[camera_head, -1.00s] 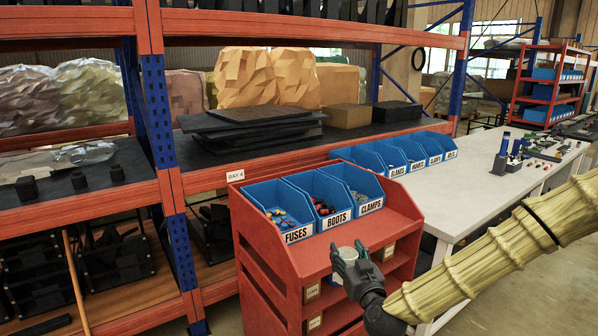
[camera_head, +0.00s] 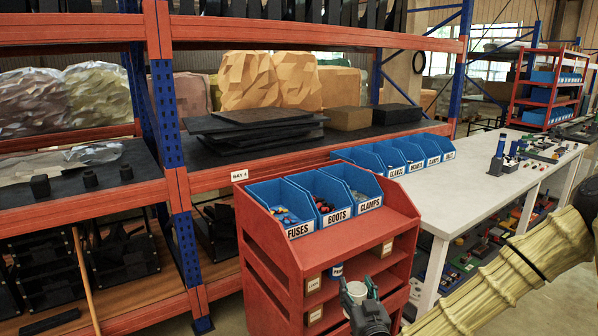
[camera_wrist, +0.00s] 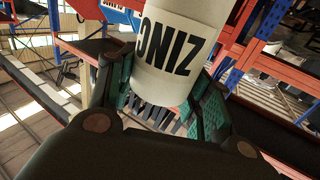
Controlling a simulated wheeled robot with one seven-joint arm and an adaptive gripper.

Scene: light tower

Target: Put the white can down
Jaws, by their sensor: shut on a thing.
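The white can (camera_wrist: 172,55) fills the top middle of the wrist view, with dark letters reading "ZINC" on its side. My gripper (camera_wrist: 165,100) is shut on it, with green-padded fingers on both sides. In the head view the can (camera_head: 356,289) shows as a small pale shape in my gripper (camera_head: 362,295), in front of the lower shelves of the red cart. I cannot tell whether the can touches any surface.
The red cart (camera_head: 350,244) holds blue bins of fuses, boots and clamps (camera_head: 355,190) on top; its top front ledge is clear. A white table (camera_head: 460,190) stands behind right.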

